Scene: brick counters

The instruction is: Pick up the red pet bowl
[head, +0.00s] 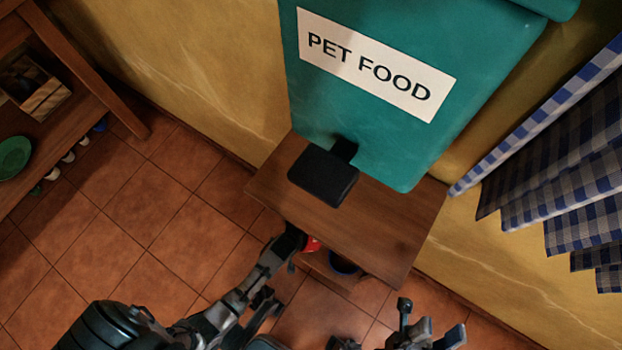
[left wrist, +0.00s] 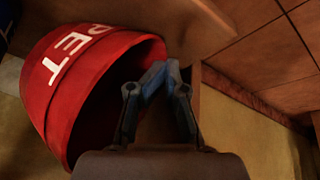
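The red pet bowl (head: 312,244) shows only as a small red patch beneath the front edge of the wooden stand in the head view. In the left wrist view the bowl (left wrist: 62,85) is large at the left, with white letters "PET" on its side and its dark hollow facing the fingers. My left gripper (left wrist: 167,70) has its fingertips drawn together at the bowl's rim, one finger over the hollow and the other outside, so it looks shut on the rim. My right gripper (head: 430,322) is open and empty at the bottom of the head view.
A wooden stand (head: 385,235) carries a teal pet food bin (head: 395,140) with a black spout (head: 323,175). A dark blue bowl (head: 343,263) sits beneath the stand's edge. A checked curtain (head: 560,190) hangs at right. A shelf with a green plate (head: 14,157) is at left; tiled floor between is clear.

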